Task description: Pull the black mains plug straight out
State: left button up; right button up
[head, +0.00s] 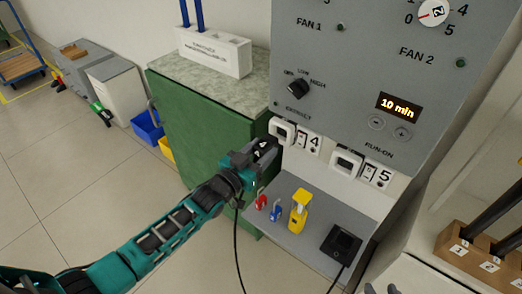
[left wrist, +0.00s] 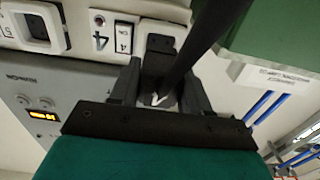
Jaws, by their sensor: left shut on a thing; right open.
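My left gripper (head: 262,160) is shut on the black mains plug. In the left wrist view the plug (left wrist: 160,45) sits between the two fingers, with its thick dark cable running up and to the right across the view. The plug is in front of the white socket marked 4 (head: 279,129), whose edge also shows in the left wrist view (left wrist: 172,12). The gripper and plug hide the contact, so I cannot tell how deep the plug sits. The cable (head: 238,245) hangs below the gripper in the head view.
A second white socket marked 5 (head: 347,162) is to the right. The grey shelf (head: 300,249) below holds red and blue padlocks, a yellow item (head: 299,211) and a black box (head: 341,242) with a cable. A green cabinet (head: 200,140) stands to the left.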

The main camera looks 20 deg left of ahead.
pick_arm(q)
jog(key=shift+s, duration=0.1)
jog(key=shift+p+v, duration=0.7)
jog(key=shift+v, duration=0.35)
jog(key=shift+s+a, duration=0.15)
jog(key=shift+s, duration=0.05)
jog(key=shift+v, duration=1.6)
